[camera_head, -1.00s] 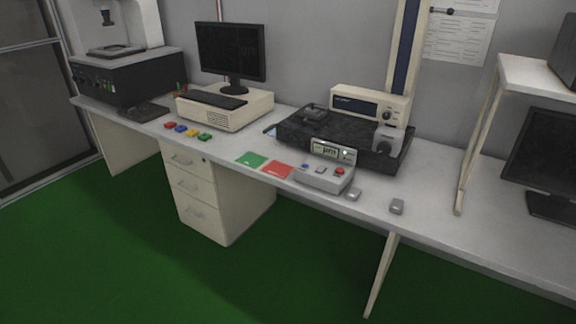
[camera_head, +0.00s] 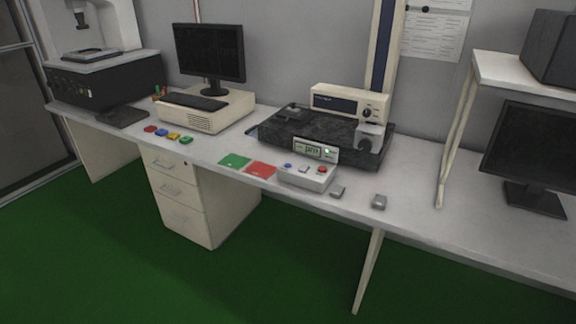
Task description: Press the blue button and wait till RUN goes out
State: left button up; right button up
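A small light-grey control box (camera_head: 306,178) stands near the front edge of the bench, in the middle of the head view. Its top carries a blue button (camera_head: 288,166) on the left, a pale button (camera_head: 304,169) in the middle and a red button (camera_head: 322,170) on the right. Behind them an upright panel holds a small display (camera_head: 313,151) with dark characters. A green-white light (camera_head: 327,152) glows beside the display; its label is too small to read. Neither of my grippers is in view.
A dark slab with an instrument (camera_head: 350,102) stands behind the box. Green (camera_head: 234,161) and red (camera_head: 260,170) mats lie left of it. Two small grey blocks (camera_head: 337,191) (camera_head: 379,202) lie right. A shelf (camera_head: 510,70) and monitor (camera_head: 530,150) stand further right. Green floor in front is clear.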

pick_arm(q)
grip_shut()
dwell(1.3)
